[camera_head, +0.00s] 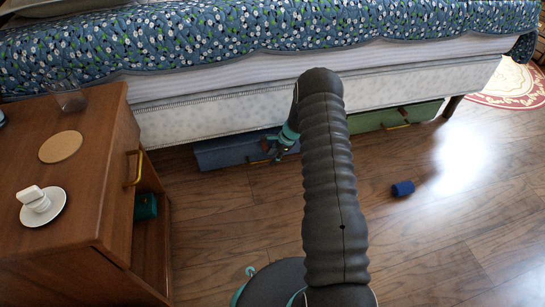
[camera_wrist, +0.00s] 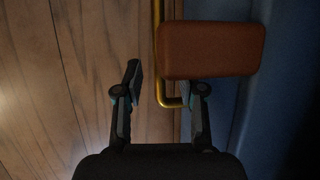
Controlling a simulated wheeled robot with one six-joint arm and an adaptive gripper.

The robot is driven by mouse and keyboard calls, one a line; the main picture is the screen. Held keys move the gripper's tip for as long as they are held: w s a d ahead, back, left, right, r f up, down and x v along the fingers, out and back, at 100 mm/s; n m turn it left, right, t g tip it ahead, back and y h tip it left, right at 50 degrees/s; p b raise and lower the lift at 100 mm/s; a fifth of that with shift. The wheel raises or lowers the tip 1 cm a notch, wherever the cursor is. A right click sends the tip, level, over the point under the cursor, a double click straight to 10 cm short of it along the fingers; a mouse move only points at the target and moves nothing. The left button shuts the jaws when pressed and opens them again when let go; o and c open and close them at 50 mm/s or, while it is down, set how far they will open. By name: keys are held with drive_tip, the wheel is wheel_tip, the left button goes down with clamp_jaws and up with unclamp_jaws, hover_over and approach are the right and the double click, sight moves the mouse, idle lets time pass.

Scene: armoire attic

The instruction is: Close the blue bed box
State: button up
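The blue bed box (camera_head: 232,151) is under the bed in the head view, its front showing below the mattress base. In the wrist view its blue side (camera_wrist: 225,110) fills the right. A brass handle (camera_wrist: 158,55) runs along it. My gripper (camera_head: 278,152) is at the right part of the box. In the wrist view my gripper (camera_wrist: 165,82) is open, with one finger on the floor side of the handle and the other on the box side. A brown block (camera_wrist: 212,48) overlaps the handle and hides the right fingertip. Contact with the handle cannot be told.
A green box (camera_head: 395,117) with a brass handle is under the bed to the right. A wooden nightstand (camera_head: 110,190) stands at the left. A small blue cylinder (camera_head: 403,189) lies on the wooden floor, which is otherwise clear at the right.

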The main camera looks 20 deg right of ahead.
drive_tip(key=v, duration=1.1)
drive_tip(key=shift+r, duration=0.15)
